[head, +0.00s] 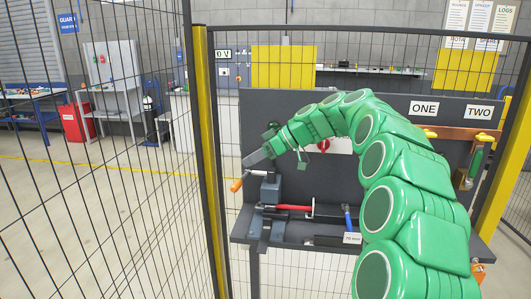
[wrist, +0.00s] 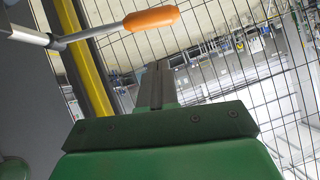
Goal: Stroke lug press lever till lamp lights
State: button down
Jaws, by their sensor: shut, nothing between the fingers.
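The lug press (head: 271,190) is a blue-grey upright body at the left end of the bench. Its lever has a metal rod and an orange handle (head: 236,185), sticking out to the left of the press top. My gripper (head: 250,160) is shut and empty, with its fingers close above the lever rod. In the wrist view, the orange handle (wrist: 151,18) lies beyond the tips of my gripper (wrist: 158,66), with a visible gap and nothing held. I cannot make out a lamp or whether one is lit.
A red-handled tool (head: 293,207) and a blue-handled tool (head: 347,218) lie on the bench (head: 290,245) right of the press. A yellow fence post (head: 207,120) and mesh stand close on the left.

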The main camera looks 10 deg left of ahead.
aim_at(238, 183)
jog(key=shift+s+a+f, duration=0.15)
jog(key=shift+a+f, duration=0.2)
jog(key=shift+f, duration=0.4)
jog(key=shift+s+a+f, duration=0.2)
jog(key=shift+a+f, duration=0.1)
jog(key=shift+f, duration=0.5)
jog(key=shift+s+a+f, duration=0.15)
jog(key=shift+a+f, duration=0.2)
jog(key=shift+f, duration=0.4)
jog(key=shift+s+f+t, duration=0.3)
jog(key=shift+s+f, duration=0.1)
jog(key=shift+f, duration=0.2)
notch_tip(238, 183, down, 7)
jog(key=n+t, duration=0.2)
jog(key=shift+s, duration=0.45)
